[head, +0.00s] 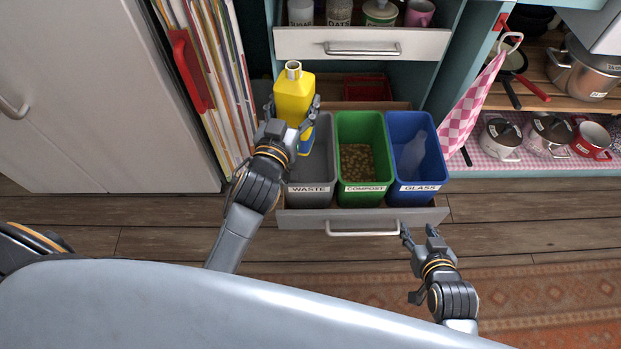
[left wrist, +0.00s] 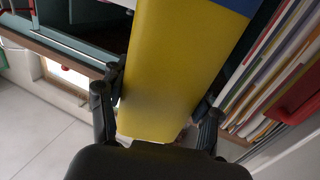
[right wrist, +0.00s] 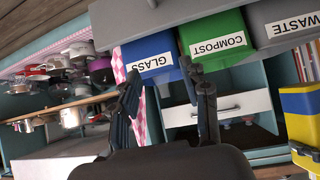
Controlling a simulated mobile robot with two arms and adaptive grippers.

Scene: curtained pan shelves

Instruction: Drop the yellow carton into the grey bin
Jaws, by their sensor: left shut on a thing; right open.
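The yellow carton (head: 293,92) has a pale round neck and a blue lower part. It is upright in the head view, over the grey bin (head: 312,172) labelled WASTE. My left gripper (head: 292,108) is shut on the carton, with a finger on each side. The carton fills the middle of the left wrist view (left wrist: 178,70) and shows at the right edge of the right wrist view (right wrist: 298,112). It hides part of the grey bin's opening. My right gripper (head: 418,234) is open and empty, by the drawer's handle.
The green COMPOST bin (head: 362,187) and blue GLASS bin (head: 415,184), holding a clear bottle, stand right of the grey bin in the open drawer (head: 300,221). Upright folders (head: 222,80) and a fridge-like cabinet stand left. Pots and a pink checked cloth (head: 470,105) are at right.

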